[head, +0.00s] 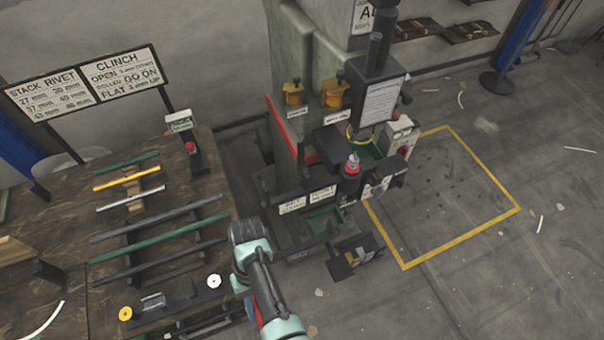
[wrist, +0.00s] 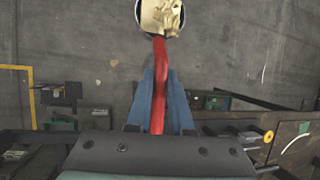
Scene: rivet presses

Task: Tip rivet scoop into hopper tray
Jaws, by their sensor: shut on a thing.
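My gripper (wrist: 160,88) is shut on the red handle of the rivet scoop (wrist: 160,62), with a blue finger on each side. The scoop's round bowl (wrist: 162,14) is at the top edge of the wrist view and partly cut off. It holds a heap of pale tan pieces. A green tray (head: 323,219) sits low on the press front behind two labels. Another green surface (head: 368,152) shows under the press head. I cannot tell which is the hopper tray.
The press (head: 376,95) stands at centre with yellow cups (head: 333,92) beside it. A wooden bench (head: 60,225) with racked bars lies at left. A small dark box (head: 354,256) is in front of the press. Floor inside the yellow outline (head: 440,190) is clear.

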